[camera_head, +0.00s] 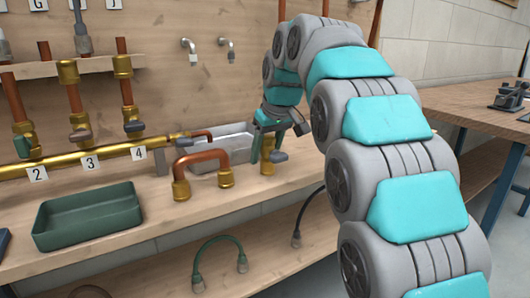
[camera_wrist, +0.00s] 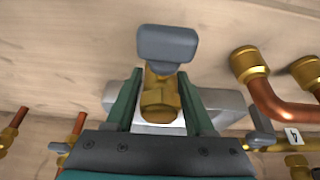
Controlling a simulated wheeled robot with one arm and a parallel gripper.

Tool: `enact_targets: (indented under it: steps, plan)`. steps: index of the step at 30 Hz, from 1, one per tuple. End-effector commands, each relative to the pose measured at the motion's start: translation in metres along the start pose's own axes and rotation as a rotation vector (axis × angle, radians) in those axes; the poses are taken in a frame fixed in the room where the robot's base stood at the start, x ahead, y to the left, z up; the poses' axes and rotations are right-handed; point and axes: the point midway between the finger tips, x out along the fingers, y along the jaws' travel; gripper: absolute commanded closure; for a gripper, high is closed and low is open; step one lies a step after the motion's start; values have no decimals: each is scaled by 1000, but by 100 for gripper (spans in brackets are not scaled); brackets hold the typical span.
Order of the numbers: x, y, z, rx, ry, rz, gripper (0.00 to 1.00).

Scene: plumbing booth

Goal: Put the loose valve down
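The loose valve has a brass body (camera_head: 267,167) and a grey handle (camera_wrist: 167,45). My gripper (camera_head: 267,148) points down and appears shut on the valve body, with the handle sticking out past the fingers. The valve's lower end is at or just above the wooden bench top (camera_head: 200,217); I cannot tell whether it touches. The fingers hide part of the body.
A grey metal tray (camera_head: 232,136) lies just behind the valve. A bent copper pipe with brass ends (camera_head: 203,157) stands to its left, and a green tray (camera_head: 88,215) further left. A brass manifold pipe (camera_head: 70,163) with numbered labels runs behind. The bench's front edge is close.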

Motion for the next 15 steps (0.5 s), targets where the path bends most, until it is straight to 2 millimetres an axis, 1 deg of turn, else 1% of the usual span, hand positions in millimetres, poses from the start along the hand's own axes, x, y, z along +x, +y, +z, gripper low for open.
enact_targets:
  steps: [1, 4, 11, 15]
  plan:
    - [0, 0, 0, 0, 0, 0, 40]
    - [0, 0, 0, 0, -1, 0, 28]
    - [0, 0, 0, 0, -1, 0, 28]
    - [-5, 0, -1, 0, -2, -1, 28]
